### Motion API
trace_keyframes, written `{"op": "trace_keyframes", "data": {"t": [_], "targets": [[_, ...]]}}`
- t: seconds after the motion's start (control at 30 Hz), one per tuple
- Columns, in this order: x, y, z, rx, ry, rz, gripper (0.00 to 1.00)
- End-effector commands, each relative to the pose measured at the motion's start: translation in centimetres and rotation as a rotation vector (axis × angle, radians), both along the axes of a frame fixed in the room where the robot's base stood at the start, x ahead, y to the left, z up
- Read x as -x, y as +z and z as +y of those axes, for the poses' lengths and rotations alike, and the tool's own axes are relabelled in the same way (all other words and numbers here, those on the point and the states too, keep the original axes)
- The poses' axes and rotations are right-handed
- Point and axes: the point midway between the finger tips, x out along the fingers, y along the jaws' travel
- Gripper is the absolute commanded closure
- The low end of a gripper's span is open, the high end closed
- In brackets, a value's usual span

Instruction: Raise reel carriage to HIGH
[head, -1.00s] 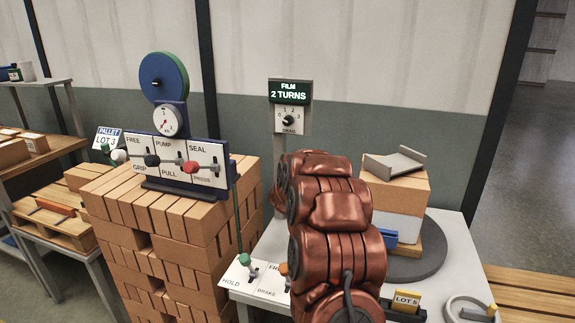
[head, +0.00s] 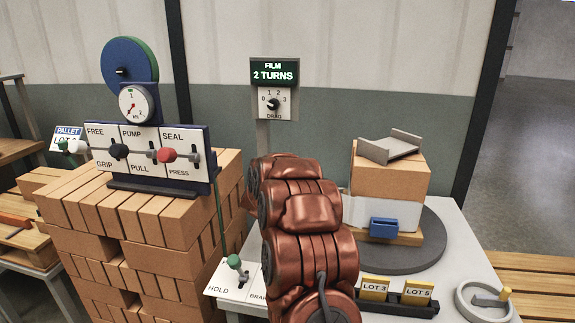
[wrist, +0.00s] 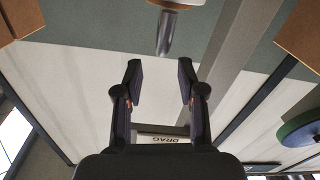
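My gripper (wrist: 160,82) is open and empty in the wrist view, its two dark fingers apart. In that view a short grey peg (wrist: 165,36) sticks out from a pale rounded piece at the top edge, beyond the fingertips and not touching them. It may belong to the reel carriage; I cannot tell. A grey post (wrist: 226,62) runs behind. In the head view my copper arm hides my gripper and most of the post (head: 263,134) below the FILM display (head: 274,72), which reads 2 TURNS. No HIGH mark is readable.
The DRAG dial (head: 273,104) sits under the display. A lever panel (head: 150,155) stands on stacked bricks (head: 150,215) at left. A HOLD/BRAKE lever (head: 237,265) is left of my arm. Wrapped bricks (head: 390,178) sit on a grey turntable (head: 428,240) at right, near a handwheel (head: 485,302).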

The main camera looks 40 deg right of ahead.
Motion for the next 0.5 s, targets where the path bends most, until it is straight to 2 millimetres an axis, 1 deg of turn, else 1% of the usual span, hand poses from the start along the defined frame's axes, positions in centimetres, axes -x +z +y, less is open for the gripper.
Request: {"op": "trace_keyframes", "data": {"t": [0.03,0.1,0.33,0.5], "targets": [[0.0,-1.0,0.0,0.001,0.0,-0.001,0.61],[0.0,-1.3,0.0,0.001,0.001,0.0,0.61],[-0.1,-1.4,-0.3,0.001,-0.002,-0.001,0.61],[-0.6,-1.5,-1.3,0.0,-0.003,0.001,0.61]]}}
